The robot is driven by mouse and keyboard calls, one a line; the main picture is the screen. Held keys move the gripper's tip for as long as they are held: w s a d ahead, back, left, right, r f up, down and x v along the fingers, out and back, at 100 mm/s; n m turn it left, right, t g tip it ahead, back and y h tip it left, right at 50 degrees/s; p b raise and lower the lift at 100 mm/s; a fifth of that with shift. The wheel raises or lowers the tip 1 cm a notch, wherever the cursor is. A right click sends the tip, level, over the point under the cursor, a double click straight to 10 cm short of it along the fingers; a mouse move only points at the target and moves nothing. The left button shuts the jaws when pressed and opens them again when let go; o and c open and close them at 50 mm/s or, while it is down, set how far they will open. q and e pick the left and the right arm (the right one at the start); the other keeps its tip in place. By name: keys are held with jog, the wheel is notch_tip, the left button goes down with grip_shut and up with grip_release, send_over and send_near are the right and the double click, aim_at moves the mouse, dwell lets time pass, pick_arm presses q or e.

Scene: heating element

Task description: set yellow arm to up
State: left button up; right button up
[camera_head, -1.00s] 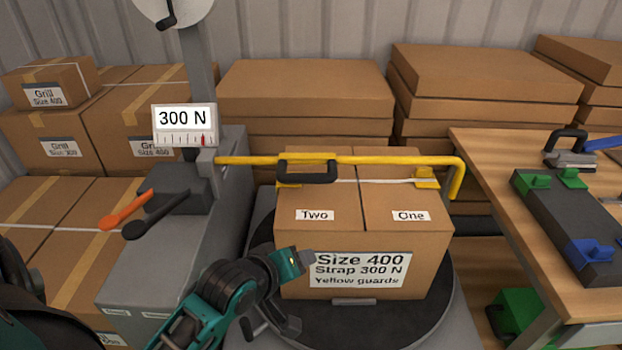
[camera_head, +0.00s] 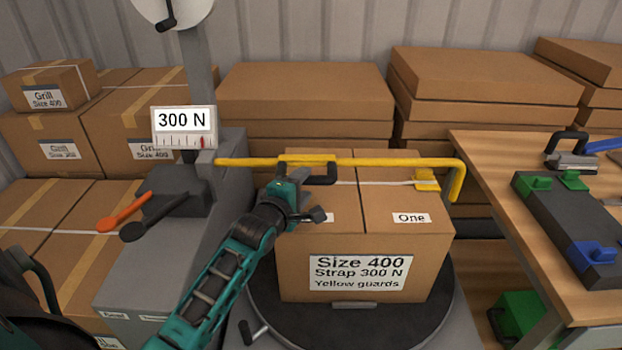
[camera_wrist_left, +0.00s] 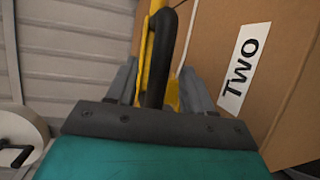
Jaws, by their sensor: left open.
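The yellow arm (camera_head: 390,161) is a bent bar that runs level across the top of the box and turns down at its right end. A black handle (camera_head: 326,176) hangs on it near the middle; its left part is hidden behind my left gripper (camera_head: 303,200). In the left wrist view the black handle (camera_wrist_left: 160,60) lies between the two open grey fingers of my left gripper (camera_wrist_left: 155,85), and the yellow bar runs behind it. I cannot tell whether a finger touches the handle. My right gripper is not in view.
The strapped box (camera_head: 365,245) stands on a dark round turntable (camera_head: 430,315). At left are an orange lever (camera_head: 123,214), a black lever (camera_head: 150,225) and a 300 N display (camera_head: 183,121). A wooden workbench (camera_head: 490,160) is at right; stacked boxes (camera_head: 305,90) stand behind.

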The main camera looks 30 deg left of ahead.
aim_at(311, 177)
pick_arm(q)
jog(key=shift+x, duration=2.5)
jog(key=shift+c, duration=0.3)
jog(key=shift+d, duration=0.1)
grip_shut()
